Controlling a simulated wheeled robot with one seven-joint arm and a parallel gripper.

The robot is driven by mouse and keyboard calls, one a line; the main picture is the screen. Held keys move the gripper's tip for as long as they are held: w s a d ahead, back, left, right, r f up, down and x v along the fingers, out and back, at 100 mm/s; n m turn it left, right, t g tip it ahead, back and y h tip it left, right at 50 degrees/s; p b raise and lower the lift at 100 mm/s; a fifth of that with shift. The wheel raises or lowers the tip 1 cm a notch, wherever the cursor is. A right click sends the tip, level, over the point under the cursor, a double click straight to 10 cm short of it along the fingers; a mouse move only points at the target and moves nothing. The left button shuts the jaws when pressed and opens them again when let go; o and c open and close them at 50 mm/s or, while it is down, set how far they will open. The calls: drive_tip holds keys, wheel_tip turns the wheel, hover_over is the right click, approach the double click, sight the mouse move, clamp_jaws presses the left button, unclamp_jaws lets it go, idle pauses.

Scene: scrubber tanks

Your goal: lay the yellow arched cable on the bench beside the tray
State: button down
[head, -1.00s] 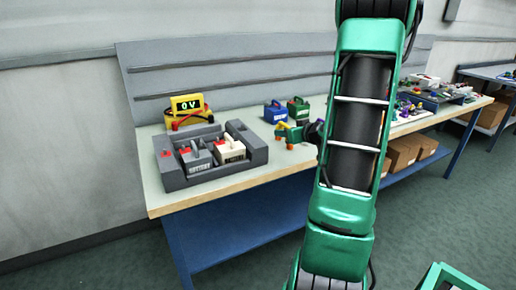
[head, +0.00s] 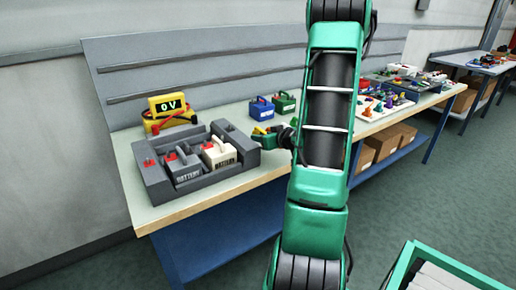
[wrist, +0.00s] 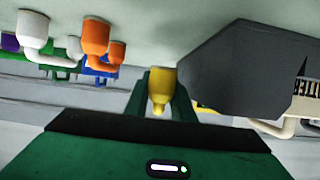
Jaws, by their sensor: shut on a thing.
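My gripper (head: 262,136) is shut on the yellow arched cable (wrist: 161,86). In the wrist view, one yellow end shows between the green fingers; the rest of the cable is mostly hidden. In the head view, a small yellow part (head: 260,130) shows at the fingertips, close to the right end of the grey tray (head: 215,183). The tray stands on the bench (head: 178,212) and also shows as a dark grey block right of the fingers in the wrist view (wrist: 235,70). I cannot tell whether the cable touches the bench.
A dark battery (head: 183,167) and a white battery (head: 220,155) sit in the tray. A yellow meter reading 0 V (head: 168,106) stands behind it. Blue (head: 262,109) and green (head: 285,103) boxes stand behind my gripper. Orange-ended and white-ended elbow pieces (wrist: 93,38) show in the wrist view.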

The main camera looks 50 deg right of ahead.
drive_tip(key=shift+f, duration=2.15)
drive_tip(key=shift+f, duration=0.1)
drive_tip(key=c, duration=1.5)
unclamp_jaws()
